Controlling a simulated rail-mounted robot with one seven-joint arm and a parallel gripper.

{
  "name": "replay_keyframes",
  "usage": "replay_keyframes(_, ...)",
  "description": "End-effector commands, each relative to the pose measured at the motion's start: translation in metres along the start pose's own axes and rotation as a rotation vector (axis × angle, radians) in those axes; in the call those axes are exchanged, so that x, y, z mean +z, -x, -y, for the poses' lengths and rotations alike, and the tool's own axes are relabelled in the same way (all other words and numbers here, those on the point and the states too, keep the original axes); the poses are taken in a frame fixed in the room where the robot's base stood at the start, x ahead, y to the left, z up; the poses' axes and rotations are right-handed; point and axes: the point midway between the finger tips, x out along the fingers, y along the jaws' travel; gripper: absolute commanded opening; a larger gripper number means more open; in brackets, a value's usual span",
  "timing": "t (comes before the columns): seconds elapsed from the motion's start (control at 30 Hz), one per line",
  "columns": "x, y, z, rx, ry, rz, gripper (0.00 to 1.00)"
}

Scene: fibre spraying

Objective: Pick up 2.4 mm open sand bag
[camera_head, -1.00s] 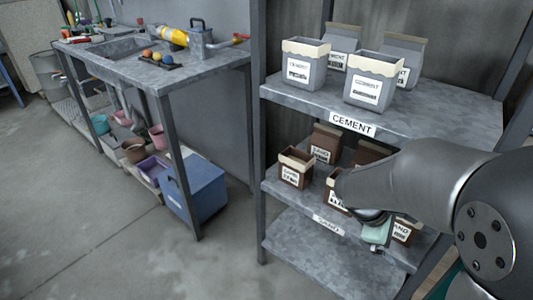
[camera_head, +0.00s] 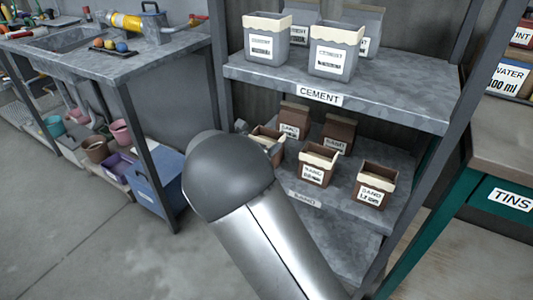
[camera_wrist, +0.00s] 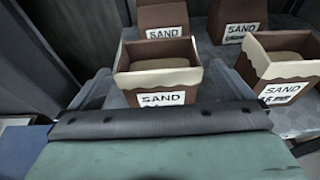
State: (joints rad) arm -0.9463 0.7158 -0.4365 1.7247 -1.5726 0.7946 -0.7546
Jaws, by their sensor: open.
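Three open brown sand bags with cream rims stand on the middle shelf (camera_head: 343,168). The left open bag (camera_head: 266,131) is partly hidden behind my arm. The middle open bag (camera_head: 318,164) and the right open bag (camera_head: 374,185) are clear of it. Their size lines are too small to read surely. In the wrist view my gripper (camera_wrist: 158,80) is open, with one finger on each side of an open sand bag (camera_wrist: 160,62), apparently the left one. Another open bag (camera_wrist: 283,68) stands to its right.
Two closed sand bags, left (camera_head: 294,119) and right (camera_head: 338,133), stand behind the open ones. The cement shelf (camera_head: 420,103) is close above. A shelf post (camera_head: 222,75) stands at the left. A workbench (camera_head: 120,60) is farther left, and a green table (camera_head: 480,190) is right.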

Motion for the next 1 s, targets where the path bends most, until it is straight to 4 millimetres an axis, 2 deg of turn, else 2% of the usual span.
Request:
replay_keyframes(0.03, -0.003, -0.011, 0.001, -0.002, 0.001, 0.000, 1.00)
replay_keyframes(0.1, -0.002, -0.019, 0.000, -0.001, 0.000, 0.000, 1.00)
replay_keyframes(0.37, -0.004, -0.038, 0.000, -0.002, -0.001, -0.001, 1.00)
replay_keyframes(0.6, -0.006, -0.073, -0.002, -0.002, -0.003, -0.001, 1.00)
replay_keyframes(0.73, -0.006, -0.080, -0.002, -0.001, -0.001, -0.002, 1.00)
replay_keyframes(0.93, -0.005, -0.080, -0.002, 0.000, -0.001, -0.002, 1.00)
replay_keyframes(0.97, -0.005, -0.080, -0.002, 0.000, -0.001, -0.002, 0.94)
replay_keyframes(1.0, -0.005, -0.080, -0.002, 0.000, -0.001, -0.002, 0.83)
